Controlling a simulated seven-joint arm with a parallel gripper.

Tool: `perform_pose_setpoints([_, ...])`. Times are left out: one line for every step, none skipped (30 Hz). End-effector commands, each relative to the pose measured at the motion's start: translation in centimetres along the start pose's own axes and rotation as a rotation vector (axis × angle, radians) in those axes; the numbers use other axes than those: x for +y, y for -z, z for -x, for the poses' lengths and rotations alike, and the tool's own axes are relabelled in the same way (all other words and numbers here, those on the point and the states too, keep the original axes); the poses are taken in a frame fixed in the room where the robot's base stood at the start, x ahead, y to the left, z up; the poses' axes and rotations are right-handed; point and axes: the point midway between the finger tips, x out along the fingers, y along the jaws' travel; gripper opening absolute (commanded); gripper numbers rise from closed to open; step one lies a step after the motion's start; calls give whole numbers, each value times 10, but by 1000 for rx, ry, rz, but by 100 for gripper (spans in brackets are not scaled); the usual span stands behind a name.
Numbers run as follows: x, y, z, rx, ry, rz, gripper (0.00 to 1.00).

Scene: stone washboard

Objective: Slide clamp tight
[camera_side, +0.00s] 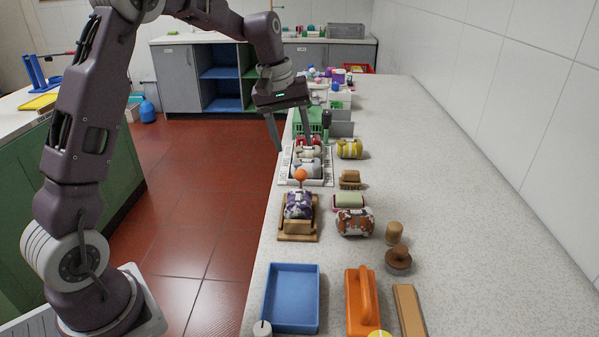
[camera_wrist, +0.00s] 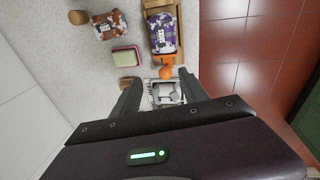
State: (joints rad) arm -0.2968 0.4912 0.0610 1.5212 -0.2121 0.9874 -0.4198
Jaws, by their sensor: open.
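A wooden clamp board (camera_side: 283,237) lies on the counter with a rolled purple-and-white patterned bundle (camera_side: 299,205) on it. A light wooden block sits at its near end, and an orange ball knob (camera_side: 301,175) stands at its far end. In the wrist view the knob (camera_wrist: 167,70) and the purple bundle (camera_wrist: 162,33) show above my fingertips. My gripper (camera_side: 294,146) is open and empty, pointing down over the white tray (camera_side: 322,182) beyond the knob. In the wrist view a grey bundle (camera_wrist: 165,93) lies below and between the fingers.
To the right are a brown-patterned bundle (camera_side: 354,222), a green-and-pink block (camera_side: 349,202), a brush (camera_side: 350,180) and a yellow bundle (camera_side: 350,149). A blue tray (camera_side: 291,297) and an orange float (camera_side: 360,300) lie nearer. The counter's right side is clear.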

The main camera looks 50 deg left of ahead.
Motion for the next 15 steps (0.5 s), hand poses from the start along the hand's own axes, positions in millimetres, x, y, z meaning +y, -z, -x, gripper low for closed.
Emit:
perform_pose_setpoints([-2,15,-19,-17,8,45,52])
perform_pose_setpoints([-3,22,-28,-23,10,68,52])
perform_pose_setpoints([-4,29,-36,-28,12,90,52])
perform_pose_setpoints([-4,33,-41,-32,14,102,52])
perform_pose_setpoints([-5,35,-45,-34,14,110,52])
perform_pose_setpoints([-5,36,-50,-37,15,116,52])
perform_pose_setpoints([-5,36,-54,-38,16,118,52])
perform_pose_setpoints([-5,36,-59,-38,16,118,52])
perform_pose_setpoints([-6,35,-67,-39,17,117,52])
perform_pose_setpoints([-6,35,-73,-39,16,117,52])
perform_pose_setpoints([-6,35,-80,-39,16,116,52])
perform_pose_setpoints([-6,34,-88,-40,16,116,52])
perform_pose_setpoints([-6,34,-93,-39,16,115,52])
perform_pose_setpoints([-6,34,-98,-38,15,115,52])
perform_pose_setpoints([-6,34,-104,-37,15,114,52])
